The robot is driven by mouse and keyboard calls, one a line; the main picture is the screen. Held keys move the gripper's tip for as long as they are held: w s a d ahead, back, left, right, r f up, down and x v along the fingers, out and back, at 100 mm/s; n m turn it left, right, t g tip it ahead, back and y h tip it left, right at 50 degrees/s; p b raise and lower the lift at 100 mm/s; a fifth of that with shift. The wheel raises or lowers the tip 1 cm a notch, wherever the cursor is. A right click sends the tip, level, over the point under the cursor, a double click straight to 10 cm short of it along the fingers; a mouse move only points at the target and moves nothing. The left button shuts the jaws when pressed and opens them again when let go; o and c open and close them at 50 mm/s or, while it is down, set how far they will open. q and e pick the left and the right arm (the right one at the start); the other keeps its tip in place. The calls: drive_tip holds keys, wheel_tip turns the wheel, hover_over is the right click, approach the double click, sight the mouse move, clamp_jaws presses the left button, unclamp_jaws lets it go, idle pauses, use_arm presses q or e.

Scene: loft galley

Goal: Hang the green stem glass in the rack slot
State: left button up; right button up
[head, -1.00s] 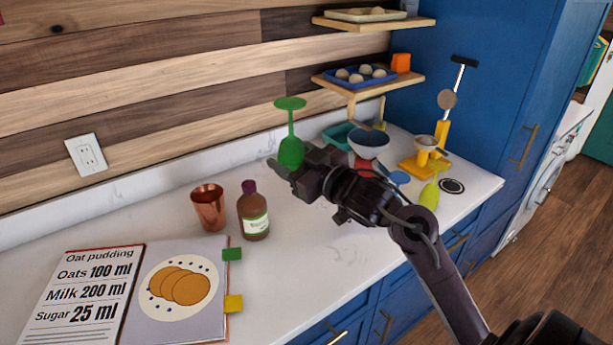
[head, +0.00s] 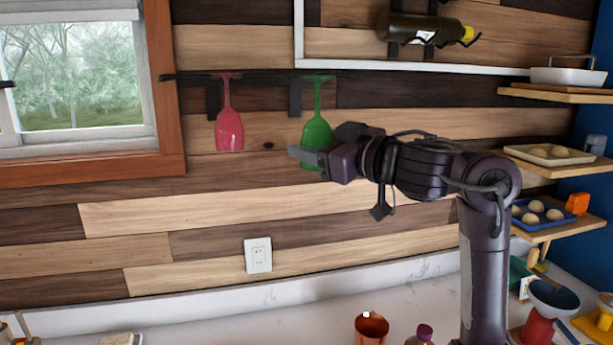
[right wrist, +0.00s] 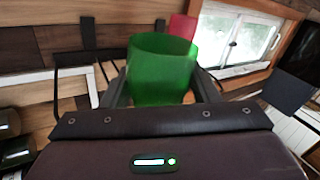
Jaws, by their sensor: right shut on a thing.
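The green stem glass (head: 317,130) is upside down, bowl low and foot up, with its foot at the height of the dark rack (head: 265,75) on the wood wall. My right gripper (head: 308,157) is shut on its bowl from the right. In the right wrist view the green glass (right wrist: 160,68) stands between the fingers of the right gripper (right wrist: 165,90). A pink stem glass (head: 229,130) hangs from the rack to the left; it also shows behind in the right wrist view (right wrist: 183,26). Whether the green foot rests on the rack is unclear. My left gripper is not in view.
A window (head: 75,75) is at the left. A wine bottle (head: 425,30) lies on a holder above right. Shelves with trays (head: 555,155) stand at the right. A copper cup (head: 371,328) and a bottle (head: 421,336) are on the counter below.

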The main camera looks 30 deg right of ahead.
sight(306, 126)
drive_tip(key=shift+w+a+r, duration=0.2)
drive_tip(key=shift+r, duration=0.3)
drive_tip(key=shift+w+a+r, duration=0.15)
drive_tip(key=shift+r, duration=0.3)
drive_tip(key=shift+w+d, duration=0.2)
drive_tip(key=shift+d, duration=0.15)
drive_tip(key=shift+w+d, duration=0.15)
drive_tip(key=shift+w, duration=1.45)
drive_tip(key=w+d+f, duration=0.1)
drive_tip(key=w+d, duration=0.2)
drive_tip(key=w, duration=0.7)
drive_tip(key=shift+w+f+b, duration=0.15)
drive_tip(key=shift+w+b, duration=0.1)
drive_tip(key=shift+b, duration=0.15)
drive_tip(key=shift+a, duration=0.1)
drive_tip(key=o, duration=1.1)
